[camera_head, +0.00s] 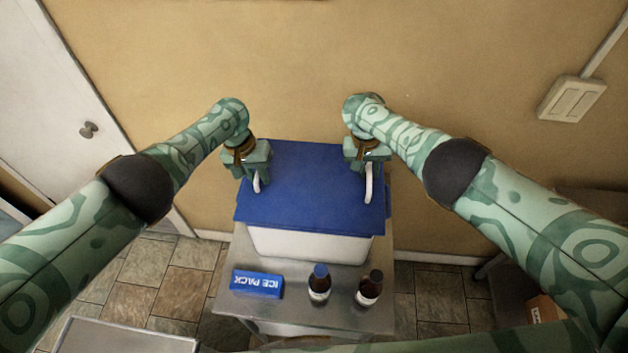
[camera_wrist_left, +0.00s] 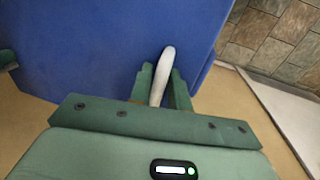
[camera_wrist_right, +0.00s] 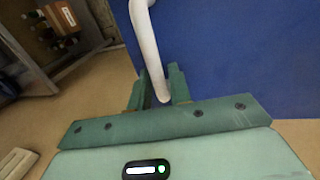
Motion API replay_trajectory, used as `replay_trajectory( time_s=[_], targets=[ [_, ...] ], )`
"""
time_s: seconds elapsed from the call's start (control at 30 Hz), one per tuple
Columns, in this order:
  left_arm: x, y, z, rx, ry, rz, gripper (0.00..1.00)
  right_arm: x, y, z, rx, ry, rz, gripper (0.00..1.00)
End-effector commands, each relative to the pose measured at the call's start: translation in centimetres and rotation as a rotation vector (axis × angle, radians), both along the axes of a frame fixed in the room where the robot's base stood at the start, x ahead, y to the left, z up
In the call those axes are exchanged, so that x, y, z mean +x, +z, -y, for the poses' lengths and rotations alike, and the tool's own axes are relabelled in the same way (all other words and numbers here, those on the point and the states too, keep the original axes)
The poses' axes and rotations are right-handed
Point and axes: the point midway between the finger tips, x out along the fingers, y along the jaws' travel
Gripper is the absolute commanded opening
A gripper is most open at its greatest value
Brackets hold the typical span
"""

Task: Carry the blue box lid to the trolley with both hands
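The blue box lid (camera_head: 305,200) lies over the white box (camera_head: 310,244) on a steel trolley or table (camera_head: 300,312) by the wall. It has a white handle near its left side (camera_head: 257,183) and another near its right side (camera_head: 369,188). My left gripper (camera_head: 255,172) is shut on the left handle; the left wrist view shows this handle (camera_wrist_left: 161,75) between the fingers. My right gripper (camera_head: 369,165) is shut on the right handle, which stands between the fingers in the right wrist view (camera_wrist_right: 150,50). I cannot tell whether the lid rests on the box or is slightly raised.
A blue ice pack (camera_head: 257,284) and two dark bottles (camera_head: 319,284) (camera_head: 370,288) stand on the steel top in front of the box. Another metal surface (camera_head: 125,338) shows at the lower left. A door (camera_head: 60,90) is at the left, and a cardboard box (camera_head: 543,310) is low at the right.

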Motion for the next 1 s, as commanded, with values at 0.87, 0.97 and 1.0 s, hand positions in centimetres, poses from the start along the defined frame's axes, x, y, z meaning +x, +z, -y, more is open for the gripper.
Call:
replay_trajectory(
  time_s=[0.87, 0.97, 1.0],
  targets=[
    [0.1, 3.2, 0.0, 0.000, 0.000, 0.002, 0.00, 0.0, 3.2, 0.0, -0.001, -0.001, 0.000, 0.00],
    [0.1, 4.4, 0.0, 0.000, 0.000, 0.002, 0.00, 0.0, 4.4, 0.0, -0.001, -0.001, 0.001, 0.00],
    [0.1, 4.8, 0.0, 0.000, 0.000, 0.002, 0.00, 0.0, 4.8, 0.0, -0.001, -0.001, 0.001, 0.00]
  ],
)
